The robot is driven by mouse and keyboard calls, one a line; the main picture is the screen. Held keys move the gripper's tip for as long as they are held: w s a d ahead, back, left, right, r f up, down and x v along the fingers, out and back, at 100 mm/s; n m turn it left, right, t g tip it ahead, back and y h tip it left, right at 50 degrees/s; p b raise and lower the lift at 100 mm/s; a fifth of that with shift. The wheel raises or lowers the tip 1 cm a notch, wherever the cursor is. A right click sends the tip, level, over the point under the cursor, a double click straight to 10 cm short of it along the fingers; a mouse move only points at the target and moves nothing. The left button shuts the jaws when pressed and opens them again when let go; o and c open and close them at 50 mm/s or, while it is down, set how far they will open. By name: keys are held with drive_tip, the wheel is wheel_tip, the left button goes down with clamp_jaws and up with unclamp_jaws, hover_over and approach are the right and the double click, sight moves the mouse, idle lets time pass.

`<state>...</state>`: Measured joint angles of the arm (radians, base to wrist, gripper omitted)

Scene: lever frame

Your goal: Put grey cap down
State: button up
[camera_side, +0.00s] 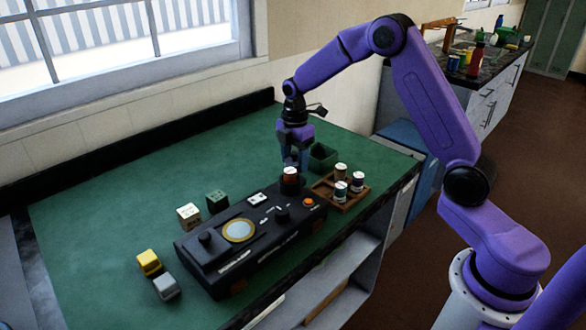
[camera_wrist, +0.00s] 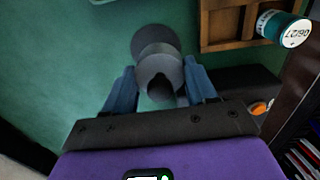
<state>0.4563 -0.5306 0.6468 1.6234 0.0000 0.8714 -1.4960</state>
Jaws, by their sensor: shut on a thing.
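My gripper (camera_wrist: 160,82) is shut on a grey round piece (camera_wrist: 160,58), taken to be the grey cap, with a wider disc-like part, seen between the two blue-grey fingers in the wrist view. Green tabletop (camera_wrist: 60,75) shows around it. In the side view my gripper (camera_side: 292,153) points down over the far right part of the bench, behind the black lever frame (camera_side: 222,262).
A wooden tray (camera_side: 325,188) with several white-topped jars (camera_side: 341,187) stands right of the gripper. A dark green box (camera_side: 323,157) is behind it. Yellow (camera_side: 149,262) and grey (camera_side: 166,287) blocks lie at the left. The back left green bench top is clear.

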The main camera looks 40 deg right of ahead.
sight(293, 160)
drive_tip(key=shift+w+f, duration=0.3)
drive_tip(key=shift+f, duration=1.65)
drive_tip(key=shift+f, duration=0.2)
drive_tip(key=o, duration=1)
drive_tip(key=shift+r, duration=0.1)
wheel_tip(293, 160, up, 12)
drive_tip(key=shift+f, duration=0.25)
drive_tip(key=shift+r, duration=0.4)
